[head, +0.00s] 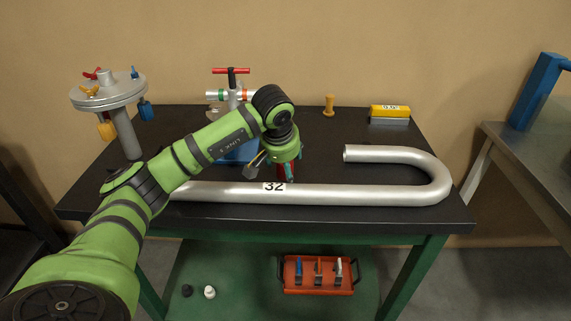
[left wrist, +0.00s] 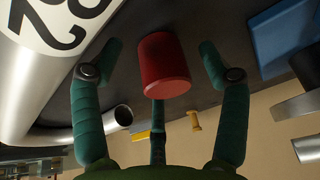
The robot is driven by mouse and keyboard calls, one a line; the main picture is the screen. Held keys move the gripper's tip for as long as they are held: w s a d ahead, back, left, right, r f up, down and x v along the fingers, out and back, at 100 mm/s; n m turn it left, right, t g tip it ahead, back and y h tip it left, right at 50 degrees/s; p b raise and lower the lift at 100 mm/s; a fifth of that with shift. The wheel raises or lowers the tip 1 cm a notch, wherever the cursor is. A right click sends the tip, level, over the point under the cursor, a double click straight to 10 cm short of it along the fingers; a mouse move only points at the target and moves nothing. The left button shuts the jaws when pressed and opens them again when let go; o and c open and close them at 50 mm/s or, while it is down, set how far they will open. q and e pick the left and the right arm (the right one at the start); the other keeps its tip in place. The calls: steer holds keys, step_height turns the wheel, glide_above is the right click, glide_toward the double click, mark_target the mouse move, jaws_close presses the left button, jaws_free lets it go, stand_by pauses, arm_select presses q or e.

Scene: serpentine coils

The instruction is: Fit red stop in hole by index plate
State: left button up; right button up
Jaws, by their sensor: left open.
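A red cylindrical stop (left wrist: 163,65) stands on the black table close behind the pipe marked 32. It shows small in the head view (head: 287,173), partly hidden by my gripper. My left gripper (head: 274,168) is above it. In the left wrist view the open green fingers (left wrist: 165,75) spread on both sides of the red stop, with visible gaps and no contact seen. A round grey plate (head: 113,94) on a post stands at the left of the table, with coloured red, blue and yellow parts around its rim; it may be the index plate. I cannot make out the hole.
A silver U-shaped pipe (head: 350,193) lies along the table's front. A blue-based device with a red handle (head: 231,71) stands behind my arm. A yellow block (head: 390,111) and an orange-tan peg (head: 329,105) stand at the back. An orange tool tray (head: 318,287) sits on the lower shelf.

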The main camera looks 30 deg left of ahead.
arm_select(q)
steer(key=shift+s+r, duration=0.1)
steer(key=shift+r, duration=0.2)
steer(key=v, duration=1.1)
steer(key=shift+s+d+r, duration=0.1)
steer(key=shift+s+r, duration=0.05)
